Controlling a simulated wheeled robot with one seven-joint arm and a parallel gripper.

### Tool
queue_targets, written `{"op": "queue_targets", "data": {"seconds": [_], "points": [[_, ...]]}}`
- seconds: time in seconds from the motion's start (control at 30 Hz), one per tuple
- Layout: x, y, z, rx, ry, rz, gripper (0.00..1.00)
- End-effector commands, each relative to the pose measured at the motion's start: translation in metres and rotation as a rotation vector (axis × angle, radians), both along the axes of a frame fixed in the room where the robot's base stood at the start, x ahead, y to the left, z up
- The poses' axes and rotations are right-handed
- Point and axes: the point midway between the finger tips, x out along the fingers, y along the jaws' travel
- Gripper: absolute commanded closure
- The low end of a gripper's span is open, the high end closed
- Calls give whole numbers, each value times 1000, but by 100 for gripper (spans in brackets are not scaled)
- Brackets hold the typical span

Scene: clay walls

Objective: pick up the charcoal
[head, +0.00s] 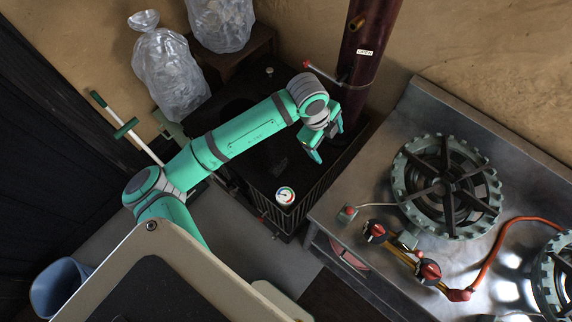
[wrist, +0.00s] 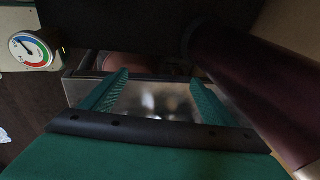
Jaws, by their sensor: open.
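I cannot make out the charcoal for certain in either view. Any dark piece on the black stove (head: 292,178) is hard to tell from its dark top. My gripper (head: 327,141) is over the right part of this stove, near the dark red pipe (head: 364,45). In the wrist view, my gripper (wrist: 160,78) has its two green fingers spread apart with nothing between them. The dark red pipe (wrist: 255,90) runs close by on the right there, and a round gauge (wrist: 29,49) shows at the upper left.
A steel cooker (head: 345,215) with burners (head: 447,186) and red knobs stands at the right. Clear plastic bags (head: 170,75) are at the upper left. A red-tipped lever (head: 322,72) sticks out from the pipe. A blue bin (head: 60,290) stands at the lower left.

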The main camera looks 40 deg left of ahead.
Motion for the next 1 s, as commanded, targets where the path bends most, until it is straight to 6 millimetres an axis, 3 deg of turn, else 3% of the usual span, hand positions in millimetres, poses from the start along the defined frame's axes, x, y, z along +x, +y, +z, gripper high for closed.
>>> {"op": "queue_targets", "data": {"seconds": [0.03,0.1,0.2,0.3,0.43,0.7,1.0], "points": [[-18,29,-4,54,56,0,20],[-40,57,-9,105,125,-6,20],[-66,86,-12,154,201,-8,20],[-82,103,-13,181,246,-9,20],[-89,110,-23,189,268,-9,20],[-89,111,-61,187,266,-6,20],[-90,111,-77,187,264,-6,20]]}}
